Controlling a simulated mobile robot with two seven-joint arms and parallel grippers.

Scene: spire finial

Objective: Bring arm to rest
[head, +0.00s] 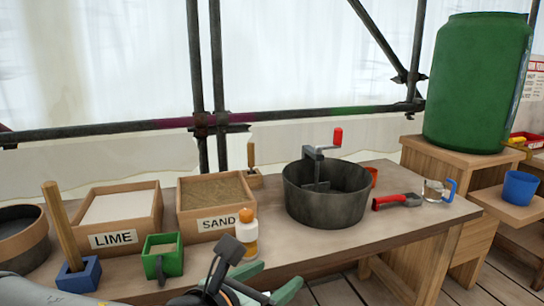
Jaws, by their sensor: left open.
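My left gripper (281,273) is at the bottom middle of the head view, at the front edge of the workbench (385,240). Its two green fingers are spread apart, with nothing visible between them. My left arm comes in low from the bottom left corner. A white bottle with an orange cap (244,236) stands just behind the gripper, partly covered by its dark upper part. I cannot tell whether they touch. My right gripper is not in view.
The lime box (125,237), sand box (214,220), green box (153,269) and blue block with a wooden handle (78,276) stand left. A dark mixing pot (325,208) is behind the gripper. Floor shows in front.

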